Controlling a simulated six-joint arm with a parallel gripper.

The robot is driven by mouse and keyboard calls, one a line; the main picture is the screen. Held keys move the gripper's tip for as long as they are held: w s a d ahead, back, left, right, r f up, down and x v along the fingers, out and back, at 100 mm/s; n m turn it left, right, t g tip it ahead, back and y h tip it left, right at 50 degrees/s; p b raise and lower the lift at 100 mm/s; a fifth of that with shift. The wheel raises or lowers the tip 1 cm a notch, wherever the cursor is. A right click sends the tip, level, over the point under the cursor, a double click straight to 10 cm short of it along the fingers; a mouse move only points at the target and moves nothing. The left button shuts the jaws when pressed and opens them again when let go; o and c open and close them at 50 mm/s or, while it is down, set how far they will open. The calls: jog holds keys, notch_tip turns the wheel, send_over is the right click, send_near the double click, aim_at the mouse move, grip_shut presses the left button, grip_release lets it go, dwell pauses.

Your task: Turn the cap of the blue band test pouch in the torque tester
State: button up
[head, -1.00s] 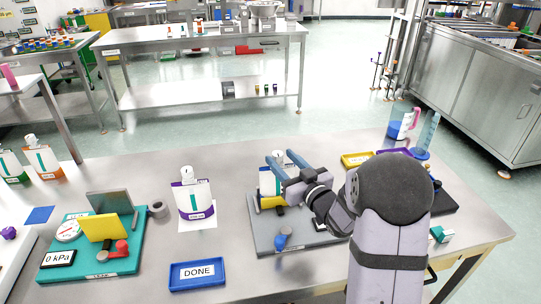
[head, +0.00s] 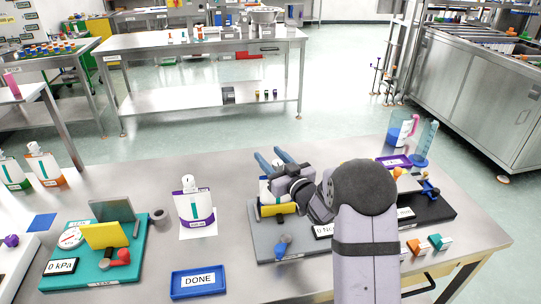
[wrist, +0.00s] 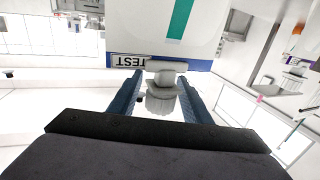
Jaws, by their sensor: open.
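The blue band test pouch (wrist: 165,25) fills the top of the wrist view, upside down there, with its blue band and TEST label. Its pale cap (wrist: 162,76) lies between the two blue fingers of my gripper (wrist: 160,92), with a gap on at least one side. In the head view my gripper (head: 270,156) is open at the pouch's top and hides most of the pouch and its cap. The torque tester (head: 262,236) is a grey plate with a yellow clamp (head: 278,210) and a display (head: 322,231) starting with 0 N.
A purple-band pouch (head: 194,207) stands left of the tester. A teal pressure station (head: 95,272) reading 0 kPa is farther left. A blue DONE tray (head: 199,281) lies in front. Small boxes (head: 437,243) and a dark plate (head: 440,212) are at the right.

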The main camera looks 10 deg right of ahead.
jog(key=c, duration=1)
jog(key=m+h+b, duration=0.1)
jog(key=h+b, duration=0.1)
jog(key=b, duration=0.1)
jog(key=shift+w+d+m+t+h, duration=0.1)
jog(key=shift+d+m+t+h, duration=0.2)
jog(key=shift+m+h, duration=0.1)
jog(key=shift+c, duration=0.2)
jog(key=o, duration=1)
jog(key=shift+o, duration=0.2)
